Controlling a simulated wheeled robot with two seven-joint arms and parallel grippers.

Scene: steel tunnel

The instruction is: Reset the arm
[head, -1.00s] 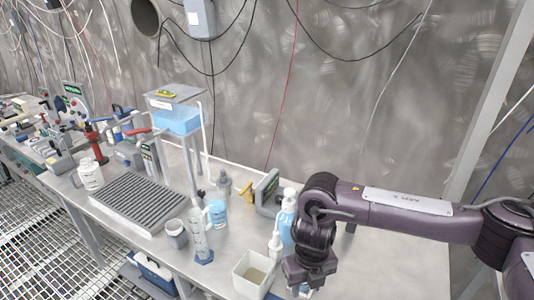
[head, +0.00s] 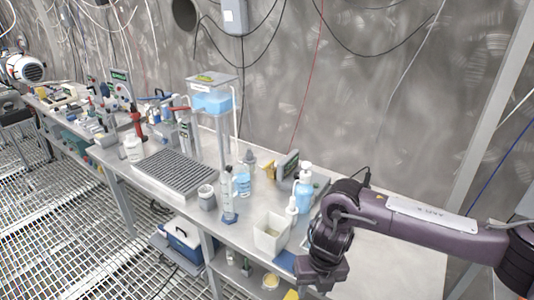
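My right arm comes in from the right edge over the right end of the steel bench (head: 400,262). Its purple-grey gripper (head: 322,280) hangs down near the bench's front edge, just right of a white square container (head: 271,236). The fingertips are hard to make out, so I cannot tell whether it is open or shut. I see nothing clearly held in it. My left arm and gripper are not in view.
Near the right gripper stand a blue pump bottle (head: 303,188), a small white bottle (head: 291,211) and a graduated cylinder (head: 228,192). A grey ribbed rack (head: 176,172) lies further left. A blue cooler (head: 182,238) sits below the bench. The grating floor at left is clear.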

